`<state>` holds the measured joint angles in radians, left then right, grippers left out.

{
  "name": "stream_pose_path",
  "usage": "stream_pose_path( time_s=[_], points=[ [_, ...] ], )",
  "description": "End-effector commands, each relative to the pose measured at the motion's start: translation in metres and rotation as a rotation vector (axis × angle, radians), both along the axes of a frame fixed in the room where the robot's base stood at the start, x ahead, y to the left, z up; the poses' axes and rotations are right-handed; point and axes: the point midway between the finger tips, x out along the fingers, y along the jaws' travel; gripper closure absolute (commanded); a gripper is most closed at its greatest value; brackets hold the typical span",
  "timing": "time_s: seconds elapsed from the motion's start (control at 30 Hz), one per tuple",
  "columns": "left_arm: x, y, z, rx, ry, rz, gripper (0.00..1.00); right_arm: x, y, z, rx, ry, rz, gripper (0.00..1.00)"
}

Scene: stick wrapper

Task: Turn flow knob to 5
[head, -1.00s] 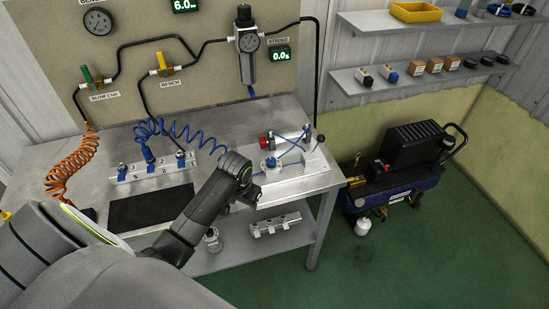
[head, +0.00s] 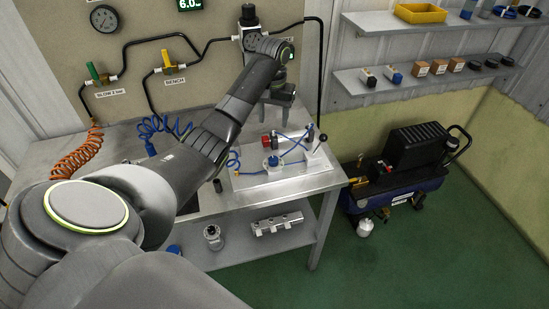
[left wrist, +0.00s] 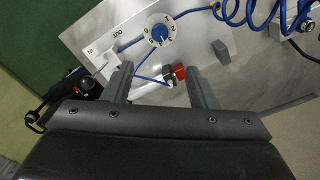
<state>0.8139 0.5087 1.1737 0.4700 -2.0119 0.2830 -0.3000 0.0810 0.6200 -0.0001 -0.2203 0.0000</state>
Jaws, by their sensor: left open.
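The flow knob (head: 273,161) is a small blue knob on a pale plate (head: 245,180) on the bench. In the left wrist view the blue knob (left wrist: 160,32) sits on a round white dial with marks around it; its exact setting is too small to read. My left gripper (head: 282,101) is in the air above the far part of the plate, pointing down, apart from the knob. In the left wrist view its two fingers (left wrist: 158,70) are spread with nothing held, and the knob lies beyond the fingertips. My right gripper is not in view.
A red part (head: 266,142) and a black-tipped lever (head: 321,140) stand on the plate near the knob, with blue tubes between parts. The regulator (head: 249,18) is on the back panel, partly behind my left arm. A compressor (head: 415,160) stands on the floor at right.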

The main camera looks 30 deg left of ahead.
Motion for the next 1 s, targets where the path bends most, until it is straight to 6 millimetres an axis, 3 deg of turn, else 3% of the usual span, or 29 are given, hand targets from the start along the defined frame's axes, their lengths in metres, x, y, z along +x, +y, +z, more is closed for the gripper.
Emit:
stream_pose_path(
  time_s=[0.1,0.7,0.83,1.0],
  points=[
    [0.0,0.0,-0.019,0.0,0.0,-0.001,0.48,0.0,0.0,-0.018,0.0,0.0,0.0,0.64],
    [0.0,0.0,-0.086,0.001,-0.002,-0.002,0.48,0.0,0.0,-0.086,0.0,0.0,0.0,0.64],
    [-0.001,-0.001,-0.113,-0.001,0.001,-0.002,0.48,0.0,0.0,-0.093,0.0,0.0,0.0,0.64],
    [-0.001,-0.001,-0.14,-0.001,0.002,-0.001,0.48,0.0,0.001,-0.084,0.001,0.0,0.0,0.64]
  ],
)
